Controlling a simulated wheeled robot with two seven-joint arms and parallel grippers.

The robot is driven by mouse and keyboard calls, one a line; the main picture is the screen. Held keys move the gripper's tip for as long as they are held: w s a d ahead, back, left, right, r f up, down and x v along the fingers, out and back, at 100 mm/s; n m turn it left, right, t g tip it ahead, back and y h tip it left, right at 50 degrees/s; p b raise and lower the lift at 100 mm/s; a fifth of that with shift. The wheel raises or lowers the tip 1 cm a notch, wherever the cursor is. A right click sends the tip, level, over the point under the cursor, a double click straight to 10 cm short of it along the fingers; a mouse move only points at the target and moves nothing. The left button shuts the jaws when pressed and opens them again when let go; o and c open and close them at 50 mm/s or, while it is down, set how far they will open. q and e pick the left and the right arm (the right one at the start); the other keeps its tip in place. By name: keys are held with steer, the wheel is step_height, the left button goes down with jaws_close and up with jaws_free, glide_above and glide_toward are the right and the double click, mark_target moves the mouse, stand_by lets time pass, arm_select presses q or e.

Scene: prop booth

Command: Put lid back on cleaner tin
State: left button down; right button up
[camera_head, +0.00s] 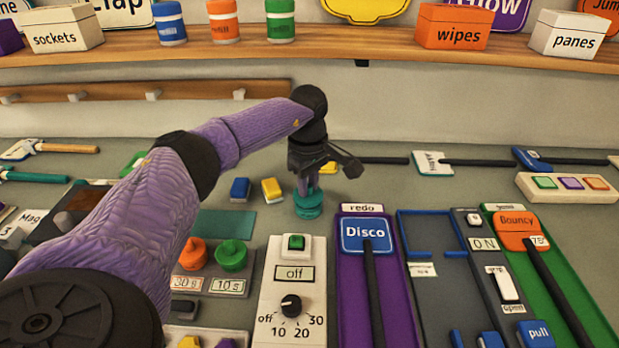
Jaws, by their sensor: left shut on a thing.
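My left gripper (308,178) reaches over the middle of the worktop, pointing down. It is shut on a small teal round piece (308,206), which looks like a lid with a stepped rim. The fingers cover its top. I cannot tell whether a tin stands beneath it, or whether the lower teal part belongs to the lid or to the tin. No label reading cleaner shows in this view. My right gripper is not in view.
A blue block (240,188) and a yellow block (272,189) stand just left of the gripper. A dial box (292,300) and the purple Disco panel (352,300) lie in front. The shelf (330,47) runs across the back above the worktop.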

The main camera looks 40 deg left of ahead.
arm_select(q)
steer(key=shift+f, duration=0.15)
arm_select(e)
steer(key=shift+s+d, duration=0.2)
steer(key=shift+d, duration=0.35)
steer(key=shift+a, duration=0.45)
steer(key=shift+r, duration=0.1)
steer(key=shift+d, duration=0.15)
arm_select(q)
steer(key=shift+f, duration=0.1)
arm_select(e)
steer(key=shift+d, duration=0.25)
arm_select(q)
steer(key=shift+f, duration=0.1)
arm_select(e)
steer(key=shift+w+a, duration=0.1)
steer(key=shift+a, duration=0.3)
